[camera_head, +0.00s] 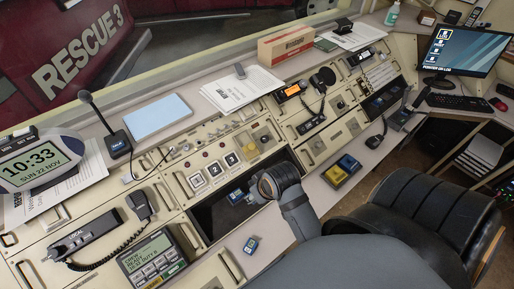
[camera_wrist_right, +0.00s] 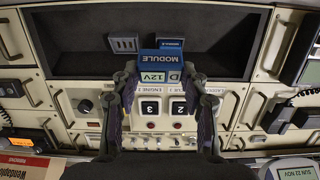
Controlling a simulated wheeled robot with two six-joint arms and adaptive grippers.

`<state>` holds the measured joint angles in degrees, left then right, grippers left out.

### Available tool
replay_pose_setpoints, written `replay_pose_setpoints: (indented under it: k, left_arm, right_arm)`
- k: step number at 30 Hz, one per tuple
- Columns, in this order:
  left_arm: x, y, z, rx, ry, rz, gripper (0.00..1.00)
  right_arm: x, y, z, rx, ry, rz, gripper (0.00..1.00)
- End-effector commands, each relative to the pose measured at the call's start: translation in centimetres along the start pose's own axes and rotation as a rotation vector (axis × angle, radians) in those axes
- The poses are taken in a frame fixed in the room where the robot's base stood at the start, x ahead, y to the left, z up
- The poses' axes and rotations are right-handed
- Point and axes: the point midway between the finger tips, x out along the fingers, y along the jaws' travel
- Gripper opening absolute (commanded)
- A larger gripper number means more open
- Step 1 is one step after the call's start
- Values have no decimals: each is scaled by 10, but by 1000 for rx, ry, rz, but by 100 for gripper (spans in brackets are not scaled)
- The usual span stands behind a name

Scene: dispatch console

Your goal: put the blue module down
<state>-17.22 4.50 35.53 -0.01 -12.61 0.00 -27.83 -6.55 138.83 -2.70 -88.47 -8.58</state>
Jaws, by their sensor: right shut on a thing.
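My right gripper (camera_wrist_right: 160,78) is shut on the blue module (camera_wrist_right: 162,57) in the right wrist view. The module has a blue face marked MODULE and a pale label reading 12V and D. It is held in front of a dark recess (camera_wrist_right: 80,35) in the console. In the head view the right gripper (camera_head: 256,190) is at the recess, and a blue, pale-labelled piece (camera_head: 236,196) shows just left of it, partly hidden. I cannot tell whether the module touches the recess floor. My left gripper is not in view.
Inside the recess are a grey slotted piece (camera_wrist_right: 124,43) and another blue-labelled piece (camera_wrist_right: 172,42). A small blue device (camera_head: 250,245) lies on the desk ledge. Blue (camera_head: 349,163) and yellow (camera_head: 333,175) boxes sit to the right. A black chair (camera_head: 425,215) stands in front.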

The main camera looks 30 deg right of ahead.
Motion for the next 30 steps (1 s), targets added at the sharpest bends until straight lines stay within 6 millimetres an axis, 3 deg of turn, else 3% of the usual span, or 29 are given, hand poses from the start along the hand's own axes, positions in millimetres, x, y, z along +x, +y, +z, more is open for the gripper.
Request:
replay_pose_setpoints:
  k: [6, 13, 20, 24, 30]
  left_arm:
    - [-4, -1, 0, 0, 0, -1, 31]
    - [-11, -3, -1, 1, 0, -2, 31]
    - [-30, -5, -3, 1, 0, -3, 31]
    - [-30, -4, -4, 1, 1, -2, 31]
    - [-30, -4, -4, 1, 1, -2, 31]
  right_arm:
    - [-10, 0, 15, -10, 2, -3, 10]
    - [6, 17, -1, -21, 1, 6, 10]
    - [54, 56, -41, -10, 0, 3, 10]
    - [93, 69, -46, -6, -1, -2, 10]
    - [118, 78, -50, -8, 0, -3, 10]
